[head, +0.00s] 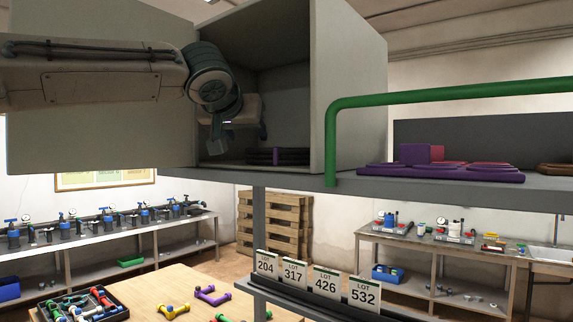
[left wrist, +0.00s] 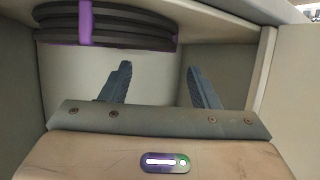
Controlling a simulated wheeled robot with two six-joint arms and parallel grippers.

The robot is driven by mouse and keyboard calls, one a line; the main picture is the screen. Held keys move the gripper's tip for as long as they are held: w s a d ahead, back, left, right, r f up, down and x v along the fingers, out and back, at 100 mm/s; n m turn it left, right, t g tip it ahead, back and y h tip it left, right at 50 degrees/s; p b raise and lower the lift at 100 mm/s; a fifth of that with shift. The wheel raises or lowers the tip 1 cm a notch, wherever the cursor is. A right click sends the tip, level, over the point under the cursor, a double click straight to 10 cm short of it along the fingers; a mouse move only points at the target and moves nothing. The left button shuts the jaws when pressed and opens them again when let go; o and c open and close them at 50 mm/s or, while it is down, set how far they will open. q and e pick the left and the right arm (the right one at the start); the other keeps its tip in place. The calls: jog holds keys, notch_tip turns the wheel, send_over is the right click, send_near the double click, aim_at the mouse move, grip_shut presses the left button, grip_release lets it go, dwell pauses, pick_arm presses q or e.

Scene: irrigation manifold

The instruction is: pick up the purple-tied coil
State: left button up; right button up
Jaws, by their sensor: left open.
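The purple-tied coil (head: 278,156) is a dark, flat stack of rings lying on the floor of an open grey cabinet (head: 350,85). In the left wrist view the coil (left wrist: 125,30) shows at the top, with a purple band on its left part. My left gripper (left wrist: 160,83) is open and empty inside the cabinet, apart from the coil. In the head view only part of the gripper shows beyond my arm, and its fingertips are hard to make out. My right gripper is not in view.
The cabinet's open door (head: 90,130) stands to the left, behind my arm. A green rail (head: 450,93) runs along the shelf at right. Flat purple pieces (head: 440,172) lie beyond it. Lot signs (head: 325,282) and a table with pipe fittings (head: 200,305) are below.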

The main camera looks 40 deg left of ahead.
pick_arm(q)
jog(key=x, duration=0.5)
jog(key=shift+a, duration=0.1)
jog(key=shift+w+a+p, duration=0.25)
jog(key=shift+w+p, duration=0.15)
jog(key=shift+p, duration=0.05)
jog(key=shift+x, duration=0.95)
jog(key=shift+f, duration=0.2)
jog(key=shift+s+d+r, duration=0.15)
jog(key=shift+s+d, duration=0.05)
jog(key=shift+s, duration=0.05)
jog(key=c, duration=1.2)
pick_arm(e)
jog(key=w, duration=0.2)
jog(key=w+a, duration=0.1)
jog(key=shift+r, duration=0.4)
